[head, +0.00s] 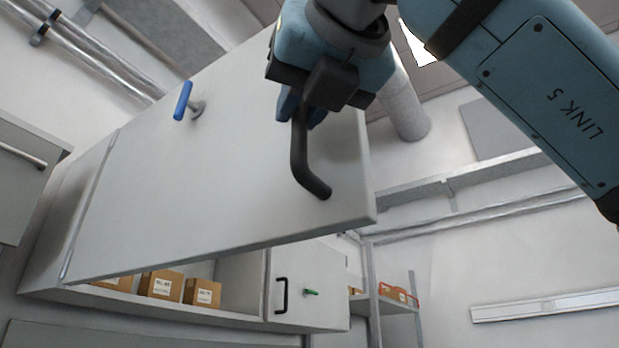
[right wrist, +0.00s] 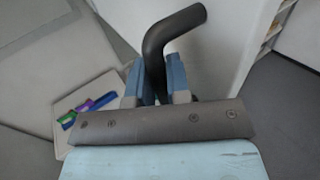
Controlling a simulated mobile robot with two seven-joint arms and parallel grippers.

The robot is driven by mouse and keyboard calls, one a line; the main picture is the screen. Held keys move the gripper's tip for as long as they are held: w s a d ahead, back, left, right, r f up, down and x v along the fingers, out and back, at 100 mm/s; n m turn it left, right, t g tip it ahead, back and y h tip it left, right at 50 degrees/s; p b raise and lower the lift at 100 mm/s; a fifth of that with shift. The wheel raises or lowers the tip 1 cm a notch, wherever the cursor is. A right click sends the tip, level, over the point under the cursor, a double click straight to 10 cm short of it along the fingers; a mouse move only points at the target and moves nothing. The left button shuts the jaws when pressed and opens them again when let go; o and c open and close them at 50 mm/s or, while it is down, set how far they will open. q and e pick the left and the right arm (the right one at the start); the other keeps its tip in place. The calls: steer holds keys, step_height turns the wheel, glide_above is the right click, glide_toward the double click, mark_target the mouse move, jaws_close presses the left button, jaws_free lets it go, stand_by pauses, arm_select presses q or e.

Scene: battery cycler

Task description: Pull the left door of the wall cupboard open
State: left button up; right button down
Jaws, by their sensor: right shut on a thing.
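The left door (head: 225,160) of the wall cupboard (head: 150,307) is swung open, hinged at its left edge, with the cupboard's inside showing below and behind it. A black bar handle (head: 306,165) is on the door near its free edge, and a blue T-shaped knob (head: 184,101) sits left of it. My right gripper (head: 303,112) is shut on the upper part of the handle. In the right wrist view the fingers (right wrist: 158,85) close around the black handle (right wrist: 172,34). My left gripper is not in view.
Small labelled boxes (head: 161,284) stand inside the cupboard. The closed right door (head: 308,288) has a black handle and a green knob. A shelf rack (head: 372,290) stands to the right. The right wrist view shows a tray (right wrist: 72,138) with coloured items below.

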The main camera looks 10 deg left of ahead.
steer(key=shift+s+r, duration=0.1)
steer(key=shift+r, duration=0.05)
stand_by(0.3)
steer(key=c, duration=1.2)
jaws_free()
steer(key=shift+a, duration=0.1)
steer(key=shift+o, duration=0.5)
steer(key=shift+a, duration=0.1)
steer(key=v, duration=1.4)
